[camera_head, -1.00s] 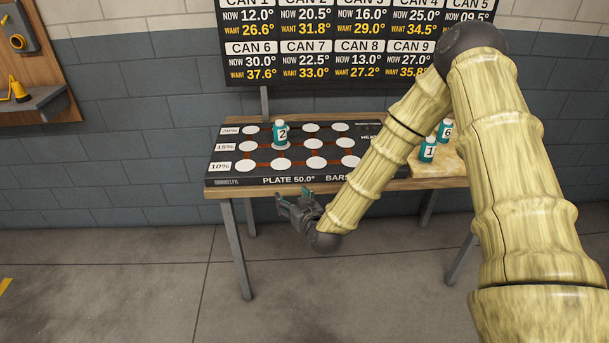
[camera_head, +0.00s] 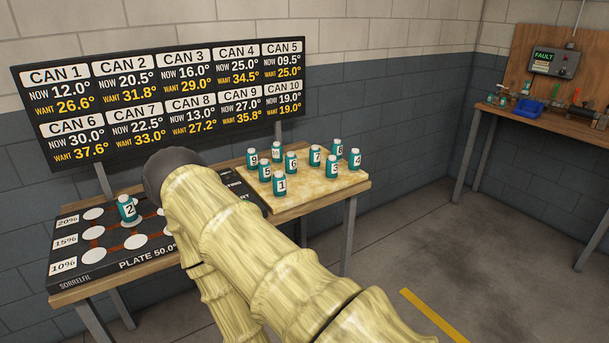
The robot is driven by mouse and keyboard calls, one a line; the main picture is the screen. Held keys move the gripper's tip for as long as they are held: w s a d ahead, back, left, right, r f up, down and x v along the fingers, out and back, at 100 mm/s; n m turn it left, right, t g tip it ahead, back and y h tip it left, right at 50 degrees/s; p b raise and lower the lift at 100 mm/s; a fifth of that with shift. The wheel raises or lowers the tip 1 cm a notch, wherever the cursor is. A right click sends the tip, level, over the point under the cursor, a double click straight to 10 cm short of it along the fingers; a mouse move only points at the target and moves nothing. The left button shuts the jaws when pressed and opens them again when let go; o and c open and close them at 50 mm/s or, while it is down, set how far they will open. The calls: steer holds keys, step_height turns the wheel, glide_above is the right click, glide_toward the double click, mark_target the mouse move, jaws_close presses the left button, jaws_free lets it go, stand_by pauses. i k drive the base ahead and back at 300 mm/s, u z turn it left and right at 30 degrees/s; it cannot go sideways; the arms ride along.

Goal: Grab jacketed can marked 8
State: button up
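The can that reads 8 (camera_head: 338,149) is a small teal-jacketed can with a white number label. It stands upright at the back right of a pale board (camera_head: 325,188) on the table. Can 3 (camera_head: 333,168) stands just in front of it, can 4 (camera_head: 356,159) to its right and can 7 (camera_head: 315,156) to its left. My gripper does not show; my arm fills the lower middle of the view, so I cannot see how far the gripper is from the can.
Cans 1 (camera_head: 279,184), 5 (camera_head: 265,171), 6 (camera_head: 291,162) and 9 (camera_head: 252,158) crowd the board's left. Can 2 (camera_head: 127,208) stands on the black plate (camera_head: 95,270).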

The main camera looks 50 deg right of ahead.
mark_target(337, 146)
steer(key=i, duration=0.5)
steer(key=z, duration=1.9)
